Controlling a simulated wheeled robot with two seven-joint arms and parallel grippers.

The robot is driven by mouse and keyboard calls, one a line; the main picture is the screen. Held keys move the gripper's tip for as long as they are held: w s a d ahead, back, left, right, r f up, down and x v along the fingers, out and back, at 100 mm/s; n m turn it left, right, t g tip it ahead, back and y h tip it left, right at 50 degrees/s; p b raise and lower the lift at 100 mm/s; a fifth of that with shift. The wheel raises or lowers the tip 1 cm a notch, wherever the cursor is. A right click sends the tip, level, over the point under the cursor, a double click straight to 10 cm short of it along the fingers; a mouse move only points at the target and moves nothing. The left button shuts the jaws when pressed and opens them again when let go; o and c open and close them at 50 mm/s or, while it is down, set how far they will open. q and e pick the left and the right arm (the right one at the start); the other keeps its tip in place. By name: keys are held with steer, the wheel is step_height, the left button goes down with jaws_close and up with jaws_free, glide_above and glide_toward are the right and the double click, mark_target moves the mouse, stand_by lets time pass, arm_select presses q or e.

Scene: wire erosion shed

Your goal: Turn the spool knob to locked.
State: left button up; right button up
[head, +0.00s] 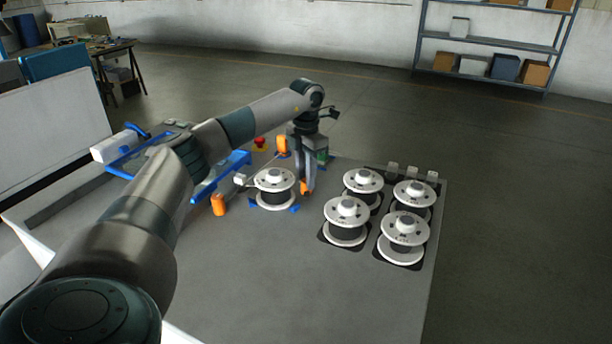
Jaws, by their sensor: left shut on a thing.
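My left gripper (307,186) points down at the right side of a white spool (275,189). It is shut on a small orange piece that appears to be the spool knob (304,187). The fingers cover much of this piece, so which way the knob is turned cannot be told. The spool stands upright between blue supports, with a grey hub on top. My right gripper is not in view.
Several white spools (347,210) stand on dark pads at the table's right side. Orange cylinders (218,205) and (282,146), a red button (260,143) and a blue frame (205,188) are close by. The grey table (280,290) is bare in front.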

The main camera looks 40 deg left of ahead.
arm_select(q)
steer(key=shift+m, duration=0.9)
steer(key=shift+r+m, duration=0.1)
steer(key=shift+m, duration=0.4)
steer(key=m, duration=0.4)
steer(key=shift+w+m, duration=0.1)
steer(key=shift+m, duration=0.2)
steer(key=m, duration=0.4)
steer(key=shift+a, duration=0.1)
steer(key=shift+m, duration=0.7)
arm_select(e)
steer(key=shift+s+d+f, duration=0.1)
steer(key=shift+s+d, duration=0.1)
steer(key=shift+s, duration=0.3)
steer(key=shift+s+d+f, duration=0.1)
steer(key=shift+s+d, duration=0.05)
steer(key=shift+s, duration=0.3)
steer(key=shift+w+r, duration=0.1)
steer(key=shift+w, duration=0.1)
arm_select(q)
steer(key=o, duration=1)
steer(key=shift+o, duration=0.3)
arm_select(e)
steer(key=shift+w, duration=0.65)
